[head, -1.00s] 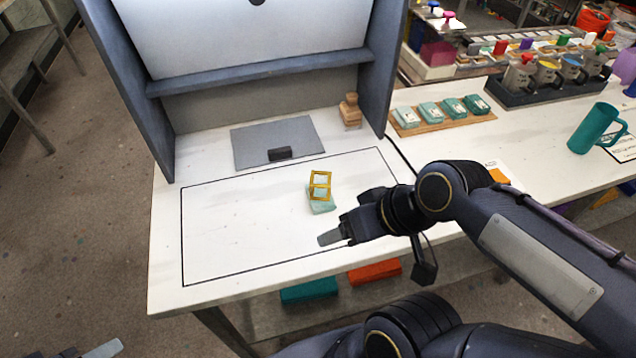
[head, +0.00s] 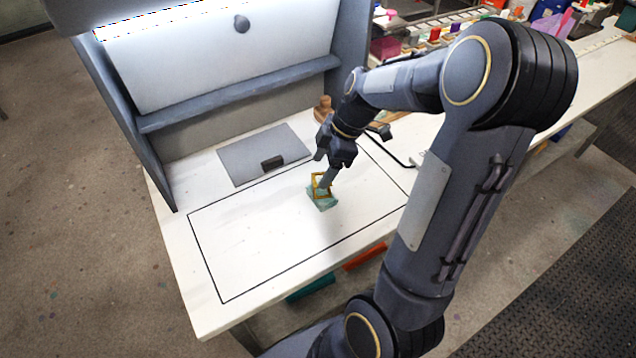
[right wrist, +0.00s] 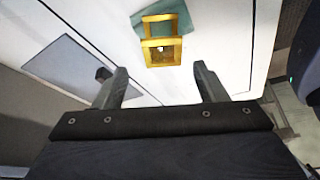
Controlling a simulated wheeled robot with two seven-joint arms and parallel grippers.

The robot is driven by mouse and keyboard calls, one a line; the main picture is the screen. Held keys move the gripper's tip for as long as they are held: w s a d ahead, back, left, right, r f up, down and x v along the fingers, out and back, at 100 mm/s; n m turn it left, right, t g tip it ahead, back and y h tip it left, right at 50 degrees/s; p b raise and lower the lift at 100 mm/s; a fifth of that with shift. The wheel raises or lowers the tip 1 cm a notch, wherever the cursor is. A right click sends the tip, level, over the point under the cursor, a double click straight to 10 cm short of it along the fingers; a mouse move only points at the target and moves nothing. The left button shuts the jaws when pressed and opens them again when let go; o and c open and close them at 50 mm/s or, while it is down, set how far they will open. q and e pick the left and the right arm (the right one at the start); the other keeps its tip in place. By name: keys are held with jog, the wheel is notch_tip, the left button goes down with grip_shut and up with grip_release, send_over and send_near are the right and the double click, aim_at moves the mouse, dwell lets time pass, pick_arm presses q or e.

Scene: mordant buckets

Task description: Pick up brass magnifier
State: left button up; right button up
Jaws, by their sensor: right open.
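The brass magnifier (head: 317,187) is a small yellow folding frame standing on a teal cloth swatch (head: 324,203) inside the black outlined area of the white table. In the right wrist view the magnifier (right wrist: 161,47) lies ahead of the fingertips, between their lines, with the swatch (right wrist: 184,18) beyond and under it. My right gripper (head: 324,167) is open and points down just above the magnifier, partly covering it in the head view. Its two fingers also show, spread and empty, in the right wrist view (right wrist: 160,80). My left gripper is not in view.
A grey plate (head: 262,152) with a black block (head: 272,162) lies left of the magnifier. A wooden stamp (head: 323,108) stands behind my right gripper. A booth with a shelf (head: 235,95) closes off the back. The front left of the table is clear.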

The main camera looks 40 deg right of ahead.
aim_at(319, 179)
jog(key=x, duration=0.4)
jog(key=shift+s+d+f+p, duration=0.1)
jog(key=shift+s+f+p, duration=0.15)
jog(key=shift+f+p, duration=0.15)
jog(key=c, duration=1.2)
jog(key=shift+o, duration=0.2)
jog(key=shift+r, duration=0.15)
